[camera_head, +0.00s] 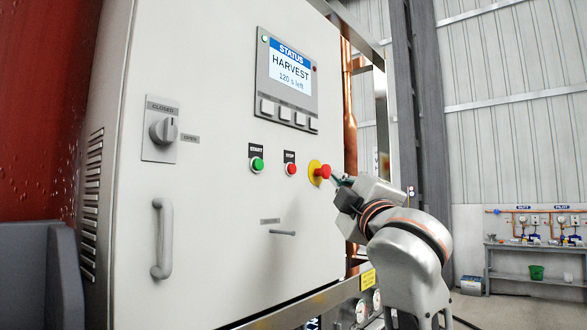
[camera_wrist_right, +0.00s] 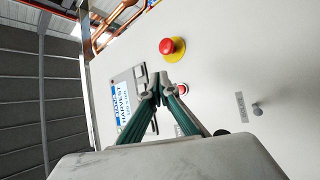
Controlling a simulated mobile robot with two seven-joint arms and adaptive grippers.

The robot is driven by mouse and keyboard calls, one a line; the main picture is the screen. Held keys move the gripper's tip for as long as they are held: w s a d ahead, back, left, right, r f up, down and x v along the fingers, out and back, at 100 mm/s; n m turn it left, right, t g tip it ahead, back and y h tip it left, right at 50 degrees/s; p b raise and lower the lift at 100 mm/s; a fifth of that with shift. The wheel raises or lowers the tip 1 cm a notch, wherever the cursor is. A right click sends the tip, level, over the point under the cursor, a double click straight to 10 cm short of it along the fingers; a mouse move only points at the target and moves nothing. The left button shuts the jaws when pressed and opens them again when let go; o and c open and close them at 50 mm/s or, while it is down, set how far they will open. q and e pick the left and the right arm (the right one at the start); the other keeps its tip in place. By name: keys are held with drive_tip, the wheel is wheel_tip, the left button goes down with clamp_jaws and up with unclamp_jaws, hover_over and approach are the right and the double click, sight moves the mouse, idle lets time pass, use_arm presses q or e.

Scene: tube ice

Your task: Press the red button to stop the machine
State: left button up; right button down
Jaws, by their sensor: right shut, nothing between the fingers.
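A control panel on the white cabinet holds a small red STOP button (camera_head: 291,169) under a STOP label. To its right is a larger red mushroom button (camera_head: 323,171) on a yellow base; it also shows in the right wrist view (camera_wrist_right: 172,48). A green START button (camera_head: 257,164) is to the left. My right gripper (camera_head: 340,181) is just right of the mushroom button in the head view; I cannot tell whether it touches the panel. In the wrist view its fingertips (camera_wrist_right: 161,86) are together and empty, with the STOP button (camera_wrist_right: 182,88) just beyond them.
A status display (camera_head: 290,66) reads HARVEST, 120 s left. A rotary switch (camera_head: 164,131), a long door handle (camera_head: 162,238) and a small lever (camera_head: 283,233) stick out from the cabinet. A workbench (camera_head: 535,256) stands far right, with open floor before it.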

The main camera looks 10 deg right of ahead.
sight(292, 169)
drive_tip(key=r, duration=0.1)
drive_tip(key=s+r, duration=0.1)
drive_tip(key=shift+s+d+r, duration=0.1)
drive_tip(key=shift+s+r, duration=0.05)
drive_tip(key=shift+r, duration=0.15)
drive_tip(key=w+a, duration=0.5)
drive_tip(key=w, duration=0.2)
drive_tip(key=shift+a, duration=0.25)
drive_tip(key=shift+w, duration=0.1)
idle(1.4)
drive_tip(key=shift+w+a, duration=0.2)
drive_tip(key=shift+a, duration=0.05)
drive_tip(key=shift+w+a, duration=0.25)
drive_tip(key=shift+w, duration=0.05)
idle(0.8)
drive_tip(key=shift+s+d, duration=0.1)
idle(0.4)
drive_tip(key=shift+s+d, duration=0.4)
drive_tip(key=shift+s, duration=0.1)
